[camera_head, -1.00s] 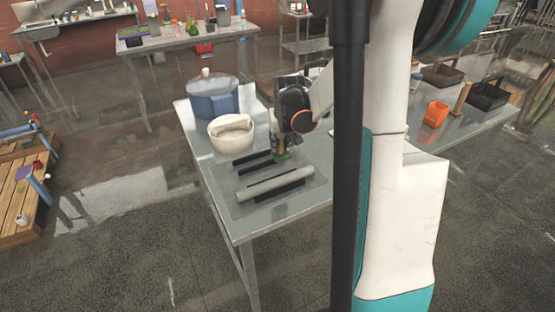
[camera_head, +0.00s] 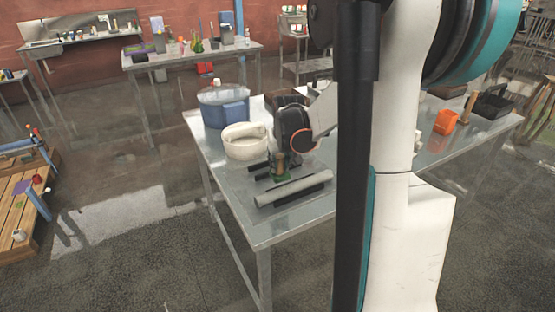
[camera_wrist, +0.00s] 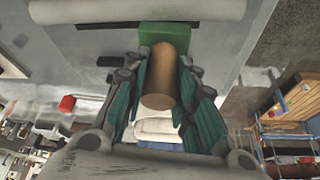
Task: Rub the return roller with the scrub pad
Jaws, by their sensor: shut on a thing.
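My gripper (camera_wrist: 160,95) is shut on the brown cylindrical handle (camera_wrist: 161,75) of the scrub pad. The green pad (camera_wrist: 168,31) is at the far end of the handle, and it also shows in the head view (camera_head: 280,177). The return roller is a long pale grey cylinder (camera_head: 294,189) lying on the metal table. It crosses the top of the wrist view (camera_wrist: 110,11). The pad is close beside the roller, on its side toward the white bowl; I cannot tell whether they touch.
A white bowl (camera_head: 243,147) and a blue tub (camera_head: 222,112) stand at the table's back left. An orange bin (camera_head: 445,122) and black tray (camera_head: 490,105) are at right. The table's front corner (camera_head: 257,235) is bare.

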